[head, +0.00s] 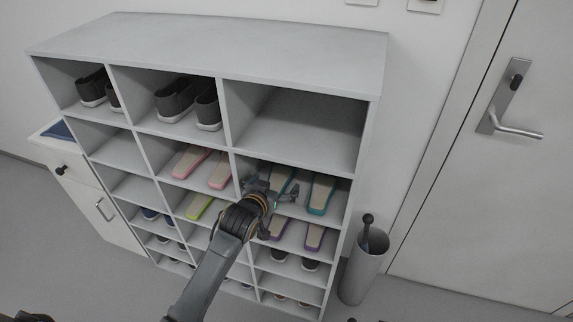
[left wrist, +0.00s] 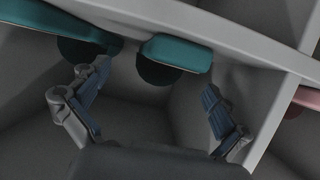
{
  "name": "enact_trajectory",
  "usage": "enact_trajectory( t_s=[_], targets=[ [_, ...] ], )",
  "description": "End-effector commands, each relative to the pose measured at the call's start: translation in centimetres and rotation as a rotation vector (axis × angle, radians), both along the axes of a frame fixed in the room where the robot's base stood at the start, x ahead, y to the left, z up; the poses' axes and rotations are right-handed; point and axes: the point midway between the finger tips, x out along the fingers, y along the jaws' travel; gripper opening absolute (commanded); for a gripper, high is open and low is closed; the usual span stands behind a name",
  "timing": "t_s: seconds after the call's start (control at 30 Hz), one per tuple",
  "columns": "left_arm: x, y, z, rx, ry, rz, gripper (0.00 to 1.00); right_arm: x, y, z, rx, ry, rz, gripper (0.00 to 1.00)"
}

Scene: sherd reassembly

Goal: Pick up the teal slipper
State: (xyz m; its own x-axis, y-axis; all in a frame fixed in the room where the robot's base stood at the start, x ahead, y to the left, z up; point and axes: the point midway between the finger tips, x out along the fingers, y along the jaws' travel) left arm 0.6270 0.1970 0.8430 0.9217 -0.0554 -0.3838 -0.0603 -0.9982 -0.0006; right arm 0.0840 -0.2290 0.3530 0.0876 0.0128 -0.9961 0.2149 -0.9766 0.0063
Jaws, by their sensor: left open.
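Two teal slippers with beige insoles lie side by side in a compartment of the shelf's second row. The right one (head: 320,191) shows well in the head view; the left one is partly hidden behind my left gripper (head: 271,188). In the left wrist view, one teal slipper (left wrist: 178,52) lies just beyond the open fingers of my left gripper (left wrist: 155,80), roughly between them. The other teal slipper (left wrist: 70,20) runs along the upper left. The fingers hold nothing. My right gripper is not in view.
The grey shelf (head: 210,32) has thin dividers close around the gripper. Pink slippers (head: 190,161) lie in the compartment to the left, and purple-edged slippers (head: 314,236) below. The compartment above is empty. A grey bin (head: 360,270) stands right of the shelf, near a door (head: 500,200).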

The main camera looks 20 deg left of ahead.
Motion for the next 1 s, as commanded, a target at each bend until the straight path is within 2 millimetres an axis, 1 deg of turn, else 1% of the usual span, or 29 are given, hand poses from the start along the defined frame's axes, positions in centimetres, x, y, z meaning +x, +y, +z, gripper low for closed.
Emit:
enact_trajectory(
  t_s=[0.17, 0.4, 0.5, 0.6, 0.83, 0.87, 0.9, 0.97, 1.0],
  targets=[
    [1.0, 0.0, -0.3, 0.0, -0.001, 0.0, 1.0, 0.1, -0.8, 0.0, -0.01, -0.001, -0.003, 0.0],
    [4.0, 0.4, -1.3, 0.0, 0.0, 0.0, 1.0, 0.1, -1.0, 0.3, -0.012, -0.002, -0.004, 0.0],
    [5.0, 0.3, -1.9, 0.0, 0.001, 0.0, 1.0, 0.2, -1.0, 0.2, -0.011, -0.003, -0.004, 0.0],
    [5.5, 0.2, -2.0, 0.0, -0.001, -0.001, 1.0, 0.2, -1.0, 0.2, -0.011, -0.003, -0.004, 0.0],
    [5.5, 0.2, -2.1, 0.001, 0.0, -0.001, 1.0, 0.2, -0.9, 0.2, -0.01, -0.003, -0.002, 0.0],
    [5.5, 0.2, -2.1, 0.001, 0.0, -0.001, 0.96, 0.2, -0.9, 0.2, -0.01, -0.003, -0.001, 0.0],
    [5.5, 0.2, -2.1, 0.001, 0.0, -0.001, 0.88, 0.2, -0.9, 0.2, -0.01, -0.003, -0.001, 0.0],
    [5.5, 0.2, -2.1, 0.001, 0.0, -0.001, 0.76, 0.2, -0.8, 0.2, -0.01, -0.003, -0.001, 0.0],
    [5.5, 0.2, -2.1, 0.001, 0.0, -0.001, 0.67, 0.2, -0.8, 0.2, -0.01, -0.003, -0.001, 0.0]
  ],
)
